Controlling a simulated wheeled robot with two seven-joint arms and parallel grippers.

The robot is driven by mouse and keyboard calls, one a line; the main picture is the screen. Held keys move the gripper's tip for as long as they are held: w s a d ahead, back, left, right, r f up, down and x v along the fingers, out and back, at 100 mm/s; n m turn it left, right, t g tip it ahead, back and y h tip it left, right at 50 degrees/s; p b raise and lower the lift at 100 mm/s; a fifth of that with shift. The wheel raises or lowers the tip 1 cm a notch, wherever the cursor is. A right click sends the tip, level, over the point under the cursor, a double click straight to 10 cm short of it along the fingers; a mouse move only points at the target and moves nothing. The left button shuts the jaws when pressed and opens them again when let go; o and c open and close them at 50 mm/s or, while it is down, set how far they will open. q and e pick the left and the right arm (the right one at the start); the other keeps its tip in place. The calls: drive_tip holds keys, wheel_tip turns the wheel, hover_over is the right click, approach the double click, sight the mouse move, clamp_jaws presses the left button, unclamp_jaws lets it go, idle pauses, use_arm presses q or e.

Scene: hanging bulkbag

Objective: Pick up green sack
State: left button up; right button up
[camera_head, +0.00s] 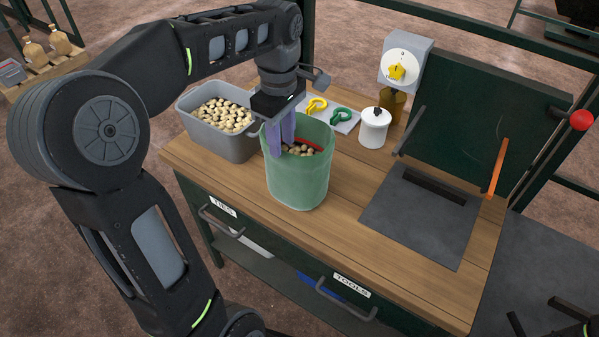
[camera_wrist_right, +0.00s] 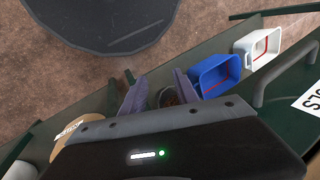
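The green sack (camera_head: 299,182) is an open-topped, tub-like sack standing upright on the wooden workbench (camera_head: 360,215), with pale lumps and a red strip inside. My left gripper (camera_head: 281,152) points down at the sack's left rim, its purple fingers overlapping the rim. The fingers look close together, but whether they pinch the rim is hidden. My right gripper (camera_wrist_right: 161,92) shows in the right wrist view with its purple fingers apart and nothing clearly between them; it is away from the sack.
A grey bin (camera_head: 221,145) of pale lumps stands left of the sack. Behind it are a tray (camera_head: 331,115) with yellow and green hooks and a white jar (camera_head: 374,127). A dark plate (camera_head: 420,217) lies right. A blue bin (camera_wrist_right: 214,74) and a white bin (camera_wrist_right: 257,48) sit near my right gripper.

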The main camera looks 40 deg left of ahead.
sight(283, 176)
use_arm(q)
drive_tip(key=shift+f, duration=1.35)
drive_tip(key=shift+f+p, duration=0.55)
drive_tip(key=shift+f, duration=2.05)
clamp_jaws()
drive_tip(key=shift+s, duration=0.1)
